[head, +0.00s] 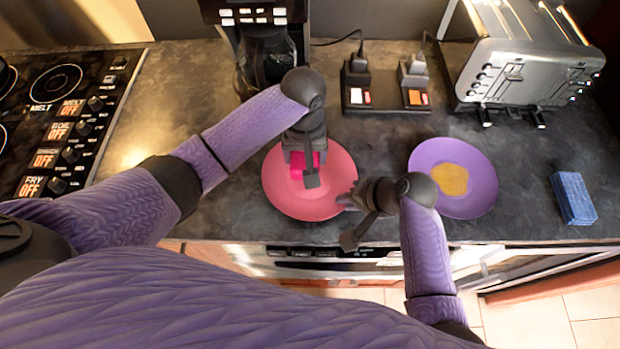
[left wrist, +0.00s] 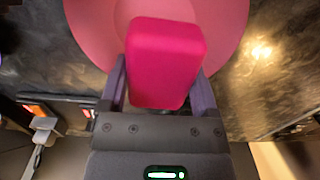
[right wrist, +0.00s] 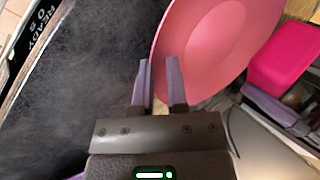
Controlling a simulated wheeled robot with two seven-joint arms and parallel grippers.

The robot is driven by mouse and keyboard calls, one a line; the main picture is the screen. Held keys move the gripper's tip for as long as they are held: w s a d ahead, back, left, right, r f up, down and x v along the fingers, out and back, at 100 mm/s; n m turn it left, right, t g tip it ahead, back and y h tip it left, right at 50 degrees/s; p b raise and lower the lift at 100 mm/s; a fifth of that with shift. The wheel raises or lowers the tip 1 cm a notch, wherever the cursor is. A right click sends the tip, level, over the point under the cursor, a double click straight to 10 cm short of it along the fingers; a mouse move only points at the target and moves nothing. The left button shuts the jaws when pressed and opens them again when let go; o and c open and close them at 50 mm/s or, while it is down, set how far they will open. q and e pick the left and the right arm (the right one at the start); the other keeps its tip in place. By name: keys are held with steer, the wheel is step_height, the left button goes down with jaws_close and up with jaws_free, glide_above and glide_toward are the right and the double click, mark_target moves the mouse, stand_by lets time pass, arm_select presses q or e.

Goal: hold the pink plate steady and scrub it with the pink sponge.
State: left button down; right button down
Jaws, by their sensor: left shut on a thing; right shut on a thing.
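The pink plate (head: 283,198) lies on the dark counter near its front edge. The pink sponge (head: 298,162) is over the plate's middle, held by my left gripper (head: 306,172). In the left wrist view the sponge (left wrist: 166,62) sits between both fingers, with the plate (left wrist: 222,25) behind it. I cannot tell whether the sponge touches the plate. My right gripper (head: 350,202) is at the plate's front right rim. In the right wrist view its fingers (right wrist: 160,82) are on either side of the plate's rim (right wrist: 205,60). The sponge (right wrist: 283,58) shows there too.
A purple plate (head: 481,191) with a round yellow patch (head: 450,179) lies to the right. A blue sponge (head: 573,197) is farther right. A toaster (head: 515,65), outlet boxes (head: 385,92) and a coffee maker (head: 266,55) stand behind. A stove (head: 68,125) is at left.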

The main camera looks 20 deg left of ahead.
arm_select(q)
steer(key=a, duration=0.8)
steer(key=shift+a, duration=0.1)
arm_select(e)
steer(key=c, duration=0.6)
jaws_free()
steer(key=v, duration=1.2)
steer(key=shift+w+a+r, duration=0.1)
steer(key=shift+w, duration=0.05)
